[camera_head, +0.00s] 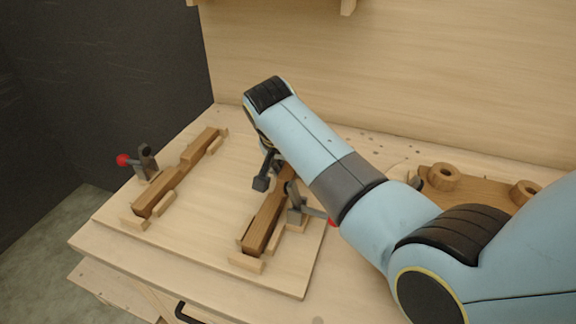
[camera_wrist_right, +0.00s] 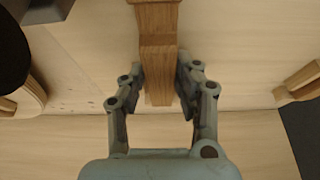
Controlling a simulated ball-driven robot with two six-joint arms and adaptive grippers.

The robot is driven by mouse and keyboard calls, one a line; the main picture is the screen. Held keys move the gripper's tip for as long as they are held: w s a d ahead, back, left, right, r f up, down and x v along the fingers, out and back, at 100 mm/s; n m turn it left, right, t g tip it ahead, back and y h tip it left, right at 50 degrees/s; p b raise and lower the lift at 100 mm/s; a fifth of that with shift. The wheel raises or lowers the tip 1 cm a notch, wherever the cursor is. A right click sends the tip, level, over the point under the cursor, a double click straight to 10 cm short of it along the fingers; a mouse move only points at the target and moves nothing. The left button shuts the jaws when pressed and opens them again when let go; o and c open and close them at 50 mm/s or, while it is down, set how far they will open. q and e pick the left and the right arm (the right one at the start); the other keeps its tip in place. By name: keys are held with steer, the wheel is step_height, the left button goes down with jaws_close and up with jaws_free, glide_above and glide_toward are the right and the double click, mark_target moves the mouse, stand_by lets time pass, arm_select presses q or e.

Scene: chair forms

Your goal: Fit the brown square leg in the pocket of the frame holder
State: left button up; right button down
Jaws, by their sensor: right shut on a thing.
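The brown square leg (camera_head: 266,222) lies along the right side of the frame holder (camera_head: 190,240), between small pale blocks; its far end is hidden by my right arm. My right gripper (camera_head: 270,172) is at that far end, mostly hidden behind its own wrist in the head view. In the right wrist view, my right gripper (camera_wrist_right: 160,84) has its fingers on both sides of the leg (camera_wrist_right: 158,50) and is shut on it. I cannot tell whether the leg is fully seated in the pocket. My left gripper is not in view.
Another brown piece (camera_head: 172,180) lies in the holder's left side, near a red-knobbed clamp (camera_head: 145,160). A second clamp (camera_head: 297,205) stands right beside the leg. A brown wooden part (camera_head: 475,185) lies at right behind my arm. The holder's middle is clear.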

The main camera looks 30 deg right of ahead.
steer(key=shift+f, duration=0.1)
steer(key=c, duration=0.9)
jaws_free()
